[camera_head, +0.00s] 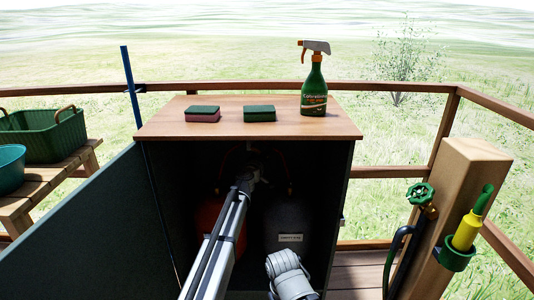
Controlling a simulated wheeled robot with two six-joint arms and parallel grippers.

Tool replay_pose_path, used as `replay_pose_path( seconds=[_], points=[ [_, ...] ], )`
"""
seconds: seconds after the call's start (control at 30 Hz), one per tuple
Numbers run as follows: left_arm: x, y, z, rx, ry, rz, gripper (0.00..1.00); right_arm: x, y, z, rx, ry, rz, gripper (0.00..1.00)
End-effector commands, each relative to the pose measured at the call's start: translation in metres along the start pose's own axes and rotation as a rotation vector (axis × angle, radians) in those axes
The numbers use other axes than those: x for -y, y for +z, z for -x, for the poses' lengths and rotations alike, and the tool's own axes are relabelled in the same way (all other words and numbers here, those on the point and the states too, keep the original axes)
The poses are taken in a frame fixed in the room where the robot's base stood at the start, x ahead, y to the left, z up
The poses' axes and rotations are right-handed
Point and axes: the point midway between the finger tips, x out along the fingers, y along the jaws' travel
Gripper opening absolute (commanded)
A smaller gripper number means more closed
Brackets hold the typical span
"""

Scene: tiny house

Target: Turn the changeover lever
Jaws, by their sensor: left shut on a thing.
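My left gripper (252,172) is inside the dark open cabinet (330,200), at the top middle between two gas bottles. It is shut on what appears to be the changeover lever, which the gripper and shadow hide. A red bottle (209,215) stands at the left and a grey bottle (292,218) with a label at the right. Thin reddish hoses show faintly above them. My right gripper is not in view; a grey rounded arm link of mine shows at the bottom.
The cabinet door (85,235) stands open at the left. Two sponges (203,113) (259,113) and a spray bottle (314,88) stand on top. A wooden post (462,200) with a green tap (420,194) is at the right. A bench (45,185) holds tubs.

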Motion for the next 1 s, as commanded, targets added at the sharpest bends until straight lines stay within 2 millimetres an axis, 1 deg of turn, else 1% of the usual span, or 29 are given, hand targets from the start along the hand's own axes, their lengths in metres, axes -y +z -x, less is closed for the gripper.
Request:
replay_pose_path(
  seconds=[0.73, 0.87, 1.0],
  points=[
    [0.0003, -0.0002, 0.0001, 0.0, -0.001, -0.003, 0.0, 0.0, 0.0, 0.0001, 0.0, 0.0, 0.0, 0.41],
    [0.0015, -0.0003, 0.0005, 0.005, -0.008, -0.025, 0.0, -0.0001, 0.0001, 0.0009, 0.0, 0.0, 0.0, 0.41],
    [0.005, -0.0003, 0.0012, 0.018, -0.025, -0.086, 0.0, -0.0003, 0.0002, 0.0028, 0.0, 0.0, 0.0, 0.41]
  ],
)
